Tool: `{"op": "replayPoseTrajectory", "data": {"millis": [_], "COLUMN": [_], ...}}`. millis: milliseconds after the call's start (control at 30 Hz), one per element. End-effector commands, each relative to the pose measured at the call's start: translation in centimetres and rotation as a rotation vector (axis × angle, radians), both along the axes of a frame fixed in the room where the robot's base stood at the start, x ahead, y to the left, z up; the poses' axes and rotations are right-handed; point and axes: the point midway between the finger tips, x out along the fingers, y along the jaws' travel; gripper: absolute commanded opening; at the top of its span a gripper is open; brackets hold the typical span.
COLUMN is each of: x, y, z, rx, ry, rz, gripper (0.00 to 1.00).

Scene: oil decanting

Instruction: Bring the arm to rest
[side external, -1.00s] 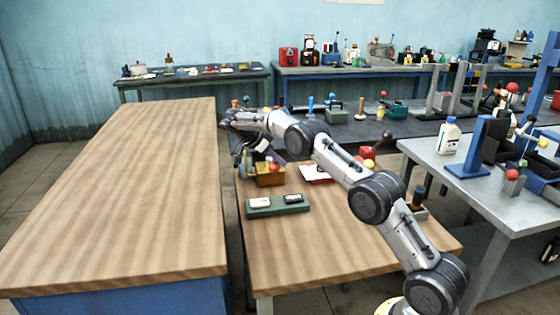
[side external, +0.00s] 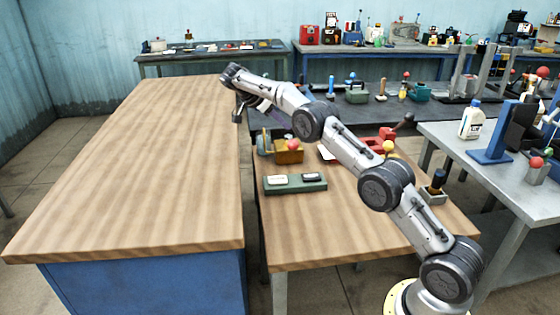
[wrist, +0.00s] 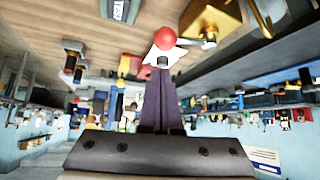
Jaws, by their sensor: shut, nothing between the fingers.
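My gripper (side external: 281,116) is raised above the wooden workbench (side external: 350,230), close to the inner edge of the larger wooden table (side external: 130,170). In the wrist view its two purple fingers (wrist: 160,82) lie together, with nothing between them. In the side view the fingers are small and partly hidden by my arm, which reaches from its base at the lower right up to the left. The fingers are above and apart from the yellow box (side external: 289,155), which has a red ball (side external: 292,145) at its front. A red ball (wrist: 178,38) also shows beyond the fingertips in the wrist view.
A green block (side external: 295,185) with a white and a black piece lies on the workbench. A red box (side external: 374,144) stands behind my arm. A white bottle (side external: 471,119) stands on the metal table at the right. The large left table is clear.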

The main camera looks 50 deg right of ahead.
Motion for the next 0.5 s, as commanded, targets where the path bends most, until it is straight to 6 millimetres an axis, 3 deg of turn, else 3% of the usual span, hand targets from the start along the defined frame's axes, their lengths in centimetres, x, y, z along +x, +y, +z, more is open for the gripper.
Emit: {"op": "replayPoseTrajectory", "data": {"millis": [100,200,300,500], "x": [-0.4,-2.1,-4.3,-9.5], "y": [1.0,2.3,3.9,7.3], "z": [5.8,10.8,14.8,20.3], "rx": [-0.018,-0.015,0.006,0.079], "ry": [-0.089,-0.142,-0.183,-0.213], "rz": [0.014,0.031,0.066,0.222], "gripper": [0.0,0.0,0.0,0.0]}}
